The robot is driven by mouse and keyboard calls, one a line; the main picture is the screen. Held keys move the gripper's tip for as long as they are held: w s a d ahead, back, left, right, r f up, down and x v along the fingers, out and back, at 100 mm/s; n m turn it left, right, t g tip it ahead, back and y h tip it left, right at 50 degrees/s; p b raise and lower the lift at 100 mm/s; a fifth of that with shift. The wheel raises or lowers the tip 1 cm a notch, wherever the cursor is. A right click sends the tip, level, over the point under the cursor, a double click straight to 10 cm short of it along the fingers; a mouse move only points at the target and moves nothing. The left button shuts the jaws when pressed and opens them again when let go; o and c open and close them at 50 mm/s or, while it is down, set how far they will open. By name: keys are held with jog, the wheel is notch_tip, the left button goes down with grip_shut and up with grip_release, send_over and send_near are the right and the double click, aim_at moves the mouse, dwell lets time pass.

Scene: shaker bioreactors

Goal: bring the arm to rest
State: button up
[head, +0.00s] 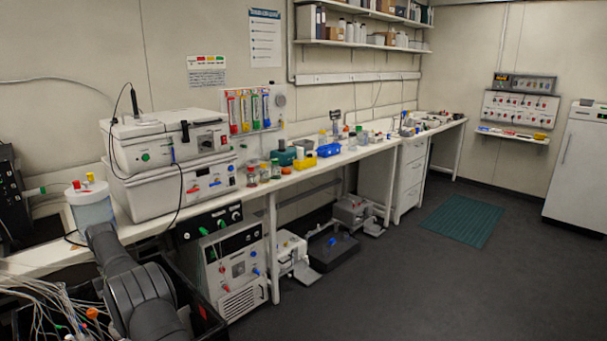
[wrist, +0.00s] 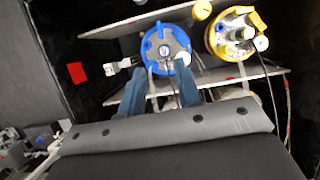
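My gripper (wrist: 160,78) shows in the wrist view as two blue-grey fingers set well apart, pointing toward a blue-lidded vessel (wrist: 154,45). The vessel has a silver centre and small fittings. The fingertips reach its near edge, and I cannot tell whether they touch it. Nothing is visibly clamped between the fingers. In the head view my dark grey arm is at the lower left, bent over the bench's near end, and my gripper is out of sight there.
A yellow-lidded vessel (wrist: 238,32) stands right of the blue one, among pale panels (wrist: 215,78). A red square (wrist: 77,72) lies on the dark surface. The floor (head: 400,290) is open at right.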

jog(key=x, duration=1.5)
jog(key=shift+s, duration=0.15)
jog(key=shift+d+f+m+g+y, duration=0.2)
jog(key=shift+m+g+y, duration=0.1)
jog(key=shift+m, duration=0.5)
jog(key=m, duration=0.2)
jog(key=m+y, duration=0.1)
jog(key=m, duration=0.1)
jog(key=m+g+y, duration=0.1)
jog(key=m, duration=0.1)
jog(key=shift+w+d+r, duration=0.1)
jog(key=shift+w+d, duration=0.1)
jog(key=shift+d, duration=0.05)
jog(key=m+y, duration=0.1)
jog(key=m, duration=0.3)
jog(key=shift+d+y, duration=0.2)
jog(key=shift+y, duration=0.2)
jog(key=shift+s+m+t+y, duration=0.1)
jog(key=shift+m+t+y, duration=0.25)
jog(key=shift+m, duration=1.15)
jog(key=shift+o, duration=0.3)
